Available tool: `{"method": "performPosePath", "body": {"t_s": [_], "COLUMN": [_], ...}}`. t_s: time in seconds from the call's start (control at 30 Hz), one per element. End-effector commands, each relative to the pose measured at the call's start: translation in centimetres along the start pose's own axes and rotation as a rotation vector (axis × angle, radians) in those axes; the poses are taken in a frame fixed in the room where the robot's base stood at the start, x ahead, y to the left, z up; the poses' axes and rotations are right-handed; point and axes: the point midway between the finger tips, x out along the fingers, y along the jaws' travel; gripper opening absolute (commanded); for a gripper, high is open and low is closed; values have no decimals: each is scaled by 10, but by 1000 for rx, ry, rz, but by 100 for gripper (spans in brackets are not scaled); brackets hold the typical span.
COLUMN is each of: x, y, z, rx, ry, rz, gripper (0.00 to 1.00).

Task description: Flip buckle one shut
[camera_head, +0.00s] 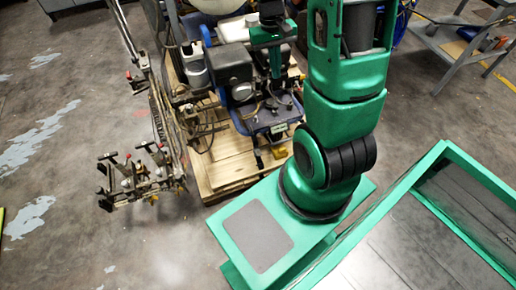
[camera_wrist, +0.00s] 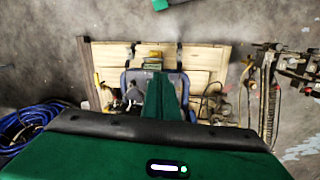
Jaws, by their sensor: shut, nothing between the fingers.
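The line striper (camera_head: 232,68), with a dark engine and a blue frame, stands on a wooden pallet (camera_head: 222,172). Its blue frame (camera_wrist: 127,80) also shows in the wrist view, partly hidden behind my gripper. My gripper (camera_wrist: 160,80) is shut and empty, a green wedge pointing over the middle of the machine. In the head view, green parts at my arm's end (camera_head: 268,36) are above the engine; the fingertips are hard to make out. Two dark straps (camera_wrist: 133,52) (camera_wrist: 179,54) cross the pallet edge in the wrist view. I cannot tell which part is buckle one, or whether it is open.
A metal rack with clamps (camera_head: 138,178) stands left of the pallet and shows at the right in the wrist view (camera_wrist: 268,90). Blue hose (camera_wrist: 28,122) lies coiled at the left there. A grey workbench (camera_head: 455,48) is at the upper right.

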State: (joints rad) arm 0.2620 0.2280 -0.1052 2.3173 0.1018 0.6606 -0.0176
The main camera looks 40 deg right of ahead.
Motion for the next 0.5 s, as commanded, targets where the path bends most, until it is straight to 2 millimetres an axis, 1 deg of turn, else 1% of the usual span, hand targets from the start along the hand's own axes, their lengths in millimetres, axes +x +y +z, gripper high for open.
{"method": "performPosePath", "body": {"t_s": [0.03, 0.17, 0.2, 0.27, 0.3, 0.37, 0.4, 0.47, 0.5], "x": [18, 60, 75, 97, 112, 135, 152, 176, 193], "y": [-5, -17, -21, -27, -32, -39, -44, -51, -56], "z": [-10, -35, -42, -51, -56, -63, -66, -71, -74], "rx": [-12, -40, -48, -59, -67, -79, -86, -97, -103], "ry": [-14, -27, -31, -37, -41, -48, -53, -60, -64], "rz": [1, -1, -3, -7, -11, -18, -23, -31, -36], "gripper": [0, 0, 0, 0, 0, 0, 0, 0, 0]}}
